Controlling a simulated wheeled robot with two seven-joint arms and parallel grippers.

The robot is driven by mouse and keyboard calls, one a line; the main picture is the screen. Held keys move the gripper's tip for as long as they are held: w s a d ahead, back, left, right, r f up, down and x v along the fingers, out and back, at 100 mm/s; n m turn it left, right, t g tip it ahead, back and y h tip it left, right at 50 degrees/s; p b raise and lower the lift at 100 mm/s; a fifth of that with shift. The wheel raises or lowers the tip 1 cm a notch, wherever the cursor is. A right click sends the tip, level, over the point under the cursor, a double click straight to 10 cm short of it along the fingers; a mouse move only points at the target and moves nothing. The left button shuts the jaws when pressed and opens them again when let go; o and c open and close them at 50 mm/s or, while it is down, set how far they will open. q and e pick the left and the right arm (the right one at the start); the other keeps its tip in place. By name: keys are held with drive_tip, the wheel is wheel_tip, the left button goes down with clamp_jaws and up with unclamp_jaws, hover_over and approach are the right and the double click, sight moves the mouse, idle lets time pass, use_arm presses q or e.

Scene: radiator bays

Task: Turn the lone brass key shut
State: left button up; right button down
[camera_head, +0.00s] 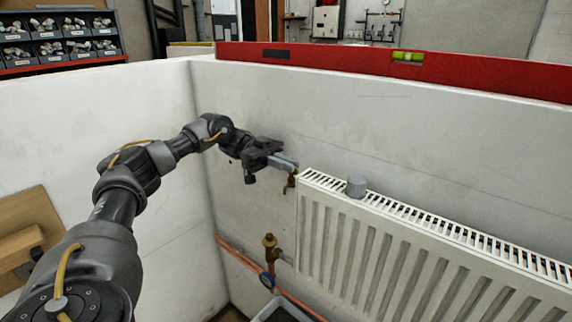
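A small brass key (290,183) sits at the upper left corner of the white radiator (345,250). My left gripper (291,164) reaches in from the left, its light grey fingers just above the key. The fingers overlap from this angle, so I cannot tell whether they are open or shut, or whether they touch the key. My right gripper is not in view.
A grey cylinder (356,187) rests on the radiator's top. A red spirit level (350,60) lies along the wall top. A grey tray (262,312) is below.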

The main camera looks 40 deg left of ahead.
use_arm(q)
drive_tip(key=shift+o, duration=0.6)
